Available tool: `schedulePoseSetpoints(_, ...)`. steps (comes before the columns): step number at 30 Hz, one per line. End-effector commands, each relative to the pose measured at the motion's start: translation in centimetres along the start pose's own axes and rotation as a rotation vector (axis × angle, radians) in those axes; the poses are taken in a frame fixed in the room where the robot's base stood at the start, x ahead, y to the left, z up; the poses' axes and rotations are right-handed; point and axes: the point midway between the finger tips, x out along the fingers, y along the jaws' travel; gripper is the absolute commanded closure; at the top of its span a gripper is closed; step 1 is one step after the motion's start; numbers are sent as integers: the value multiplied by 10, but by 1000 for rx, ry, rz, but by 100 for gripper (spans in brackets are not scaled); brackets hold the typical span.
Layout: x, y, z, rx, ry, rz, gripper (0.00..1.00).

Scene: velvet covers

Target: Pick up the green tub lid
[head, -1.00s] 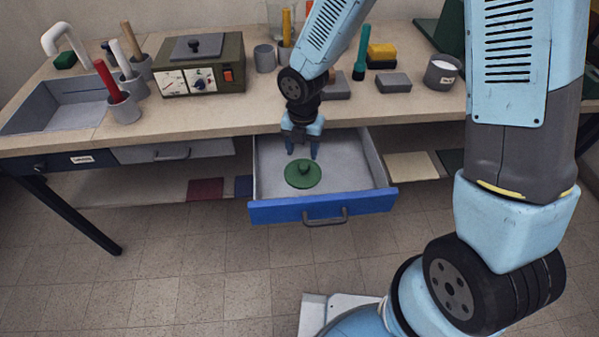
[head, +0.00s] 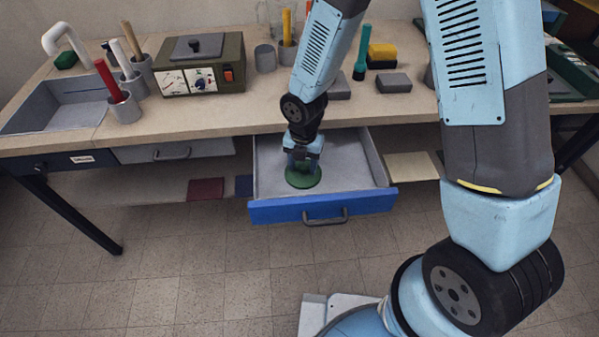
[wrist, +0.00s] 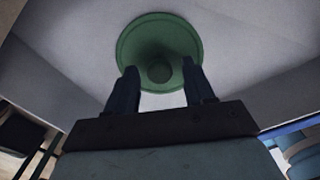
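The green tub lid (head: 303,179) is a round disc with a knob, lying flat in the open blue-fronted drawer (head: 325,206). My gripper (head: 303,166) is down in the drawer, directly over the lid, and hides part of it and its knob. In the wrist view the lid (wrist: 160,32) shows beyond the fingers, with its round knob (wrist: 160,72) between the fingertips. My gripper (wrist: 158,78) is open in that view, with gaps showing between each finger and the knob.
The drawer's grey side walls surround the gripper, and the workbench top (head: 230,112) overhangs behind. A grey-green appliance (head: 203,65), a grey block (head: 394,83) and a cup with a red-handled tool (head: 124,107) stand on the bench. The rest of the drawer floor looks clear.

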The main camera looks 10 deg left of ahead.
Motion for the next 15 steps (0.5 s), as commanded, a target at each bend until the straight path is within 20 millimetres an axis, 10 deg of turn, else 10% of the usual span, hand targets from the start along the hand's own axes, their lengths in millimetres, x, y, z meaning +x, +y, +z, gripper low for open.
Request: schedulePoseSetpoints(15,0,0,0,1,0,0,97)
